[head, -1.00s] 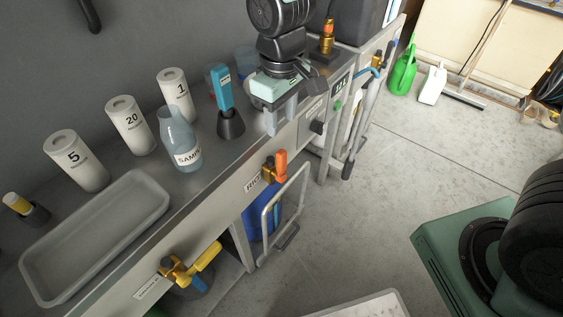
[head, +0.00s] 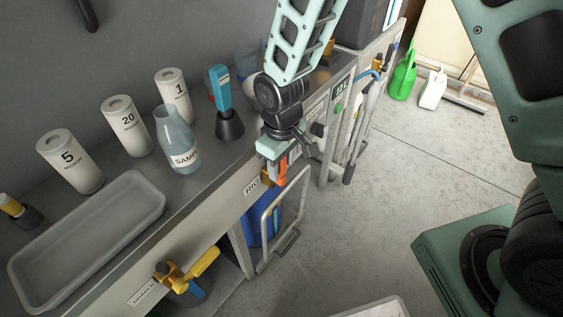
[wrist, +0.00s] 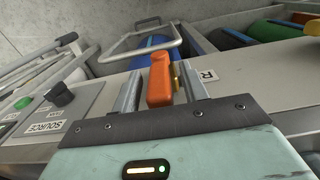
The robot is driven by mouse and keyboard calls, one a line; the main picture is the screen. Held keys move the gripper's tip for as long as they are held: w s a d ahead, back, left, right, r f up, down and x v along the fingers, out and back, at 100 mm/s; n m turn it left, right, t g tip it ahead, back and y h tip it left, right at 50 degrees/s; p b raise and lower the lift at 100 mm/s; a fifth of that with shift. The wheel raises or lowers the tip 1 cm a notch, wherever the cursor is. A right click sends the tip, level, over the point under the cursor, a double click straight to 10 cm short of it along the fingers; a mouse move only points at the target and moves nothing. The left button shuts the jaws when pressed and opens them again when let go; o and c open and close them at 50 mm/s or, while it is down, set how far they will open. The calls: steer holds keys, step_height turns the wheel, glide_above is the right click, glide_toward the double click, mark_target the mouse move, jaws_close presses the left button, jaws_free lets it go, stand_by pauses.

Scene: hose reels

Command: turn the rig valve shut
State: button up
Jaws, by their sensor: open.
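The rig valve has an orange lever handle (head: 281,174) on a brass body, on the front face of the bench beside the RIG label (head: 252,186). In the wrist view the orange handle (wrist: 160,82) lies between my two fingers, with a bit of brass body showing to its right. My gripper (wrist: 158,72) is open around the handle, with a narrow gap visible on the left and a wider one on the right. In the head view my gripper (head: 276,168) partly covers the valve.
A yellow-handled valve (head: 203,264) is farther left on the bench front. A metal hoop rail (head: 270,222) stands out below the rig valve. A black knob (wrist: 58,94) sits by the SOURCE label. A sample bottle (head: 178,145) and a grey tray (head: 80,240) are on the bench.

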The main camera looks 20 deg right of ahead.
mark_target(284, 176)
jaws_close()
steer(key=shift+w+d, duration=0.1)
steer(key=shift+d, duration=0.05)
steer(key=shift+w+d+r+g+y+p, duration=0.1)
steer(key=shift+w+d+g+y+p, duration=0.3)
steer(key=shift+g+y+p, duration=0.3)
steer(key=shift+w+d+f+g+y+p, duration=0.2)
steer(key=shift+w+d+f+g+y, duration=0.3)
steer(key=shift+g+y, duration=0.5)
steer(key=shift+w+d+f+g+y+p, duration=0.2)
steer(key=shift+w+d+f+g+y, duration=0.3)
steer(key=shift+y, duration=0.75)
steer(key=shift+w+d+f+g+y+p, duration=0.2)
steer(key=shift+d+f+g+y, duration=0.3)
steer(key=shift+g+y, duration=0.6)
steer(key=shift+d+r, duration=0.1)
steer(key=shift+d, duration=0.05)
